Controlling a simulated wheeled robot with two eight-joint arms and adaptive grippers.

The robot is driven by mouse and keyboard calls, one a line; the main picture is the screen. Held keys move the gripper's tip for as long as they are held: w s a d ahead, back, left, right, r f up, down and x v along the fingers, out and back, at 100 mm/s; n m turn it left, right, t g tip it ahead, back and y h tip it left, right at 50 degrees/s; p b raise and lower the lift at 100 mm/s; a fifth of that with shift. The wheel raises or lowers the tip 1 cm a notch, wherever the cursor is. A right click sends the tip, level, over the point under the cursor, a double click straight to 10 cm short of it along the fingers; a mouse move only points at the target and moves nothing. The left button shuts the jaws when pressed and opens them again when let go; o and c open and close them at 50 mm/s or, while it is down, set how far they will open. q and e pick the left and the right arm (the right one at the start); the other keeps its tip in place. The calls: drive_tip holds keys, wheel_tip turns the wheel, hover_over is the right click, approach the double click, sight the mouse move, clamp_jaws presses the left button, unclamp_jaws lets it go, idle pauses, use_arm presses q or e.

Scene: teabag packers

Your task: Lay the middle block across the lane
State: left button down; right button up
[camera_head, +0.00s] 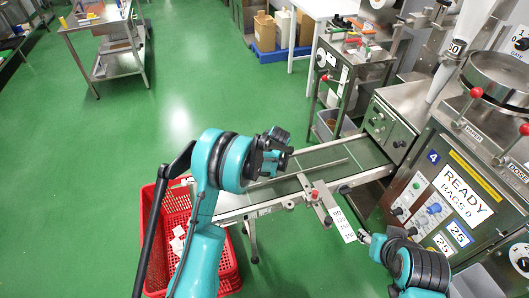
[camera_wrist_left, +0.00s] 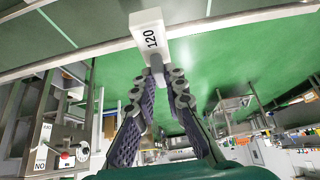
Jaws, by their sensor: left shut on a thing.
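My left gripper (camera_head: 276,150) is over the conveyor lane (camera_head: 330,163) in the head view. In the left wrist view its two fingers (camera_wrist_left: 165,80) are shut on the lower end of a white block (camera_wrist_left: 150,32) marked 120. The block's far end overlaps the green lane surface in that view; I cannot tell whether it touches. In the head view the block is hidden by the gripper. A thin bar lies along the lane. My right gripper (camera_head: 366,238) is beside the white number scale (camera_head: 343,225); its fingers are too small to read.
A red-knobbed slide (camera_head: 316,194) sits on the lane's near rail. A red crate (camera_head: 222,270) with white packets stands below the left end. The machine panel (camera_head: 455,195) reading READY BAGS 0 is at the right.

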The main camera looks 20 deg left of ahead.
use_arm(q)
drive_tip(key=shift+f+b, duration=0.3)
drive_tip(key=shift+b, duration=0.15)
drive_tip(key=shift+f+b, duration=2)
drive_tip(key=shift+f, duration=0.6)
drive_tip(key=shift+b, duration=0.45)
drive_tip(key=shift+f+b, duration=0.85)
drive_tip(key=shift+f, duration=0.25)
drive_tip(key=shift+f+b, duration=0.4)
drive_tip(key=shift+f, duration=0.55)
drive_tip(key=c, duration=1.5)
unclamp_jaws()
